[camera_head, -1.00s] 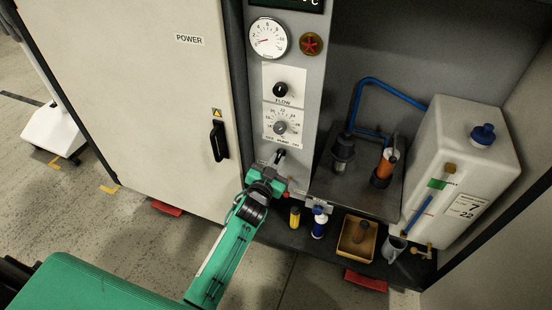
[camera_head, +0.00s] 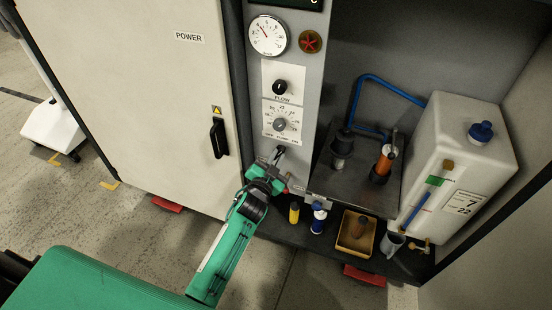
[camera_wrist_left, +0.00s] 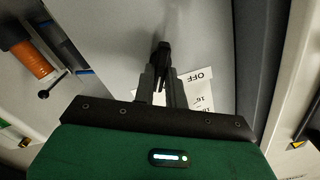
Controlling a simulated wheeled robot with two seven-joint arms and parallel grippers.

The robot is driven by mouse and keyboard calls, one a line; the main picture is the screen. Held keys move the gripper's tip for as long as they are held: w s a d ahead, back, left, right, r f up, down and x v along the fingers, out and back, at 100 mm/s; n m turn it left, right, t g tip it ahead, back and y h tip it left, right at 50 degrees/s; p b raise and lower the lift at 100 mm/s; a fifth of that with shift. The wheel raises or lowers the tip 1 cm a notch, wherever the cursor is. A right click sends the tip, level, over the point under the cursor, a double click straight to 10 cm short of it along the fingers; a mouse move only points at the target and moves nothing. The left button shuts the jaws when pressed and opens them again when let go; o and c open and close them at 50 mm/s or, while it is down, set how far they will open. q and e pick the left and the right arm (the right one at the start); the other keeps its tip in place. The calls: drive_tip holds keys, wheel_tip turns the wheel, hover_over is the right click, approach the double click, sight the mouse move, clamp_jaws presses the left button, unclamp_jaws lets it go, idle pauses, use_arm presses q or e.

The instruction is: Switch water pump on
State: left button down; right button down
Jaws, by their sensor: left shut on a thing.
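The pump switch, a small dark lever (camera_head: 281,151), sits on the grey control panel below the lower dial (camera_head: 280,124). My left gripper (camera_head: 277,160) is at this lever, with its green arm coming up from below. In the left wrist view the two fingers (camera_wrist_left: 160,86) are closed around the dark lever (camera_wrist_left: 163,54), beside a white label reading OFF (camera_wrist_left: 202,77). The fingers hide part of the lever. The round pressure gauge (camera_head: 268,35) has its needle pointing up and left. My right gripper is not in view.
A black flow knob (camera_head: 280,87) and a red star-shaped part (camera_head: 310,41) are on the panel. To the right are a metal shelf (camera_head: 345,180) and a white tank (camera_head: 460,160). Bottles and a yellow bin (camera_head: 356,233) stand below. A white cabinet door (camera_head: 140,90) is at left.

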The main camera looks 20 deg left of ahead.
use_arm(q)
drive_tip(key=c, duration=1.4)
unclamp_jaws()
drive_tip(key=shift+c, duration=0.2)
drive_tip(key=s, duration=1.3)
drive_tip(key=shift+s+a, duration=0.4)
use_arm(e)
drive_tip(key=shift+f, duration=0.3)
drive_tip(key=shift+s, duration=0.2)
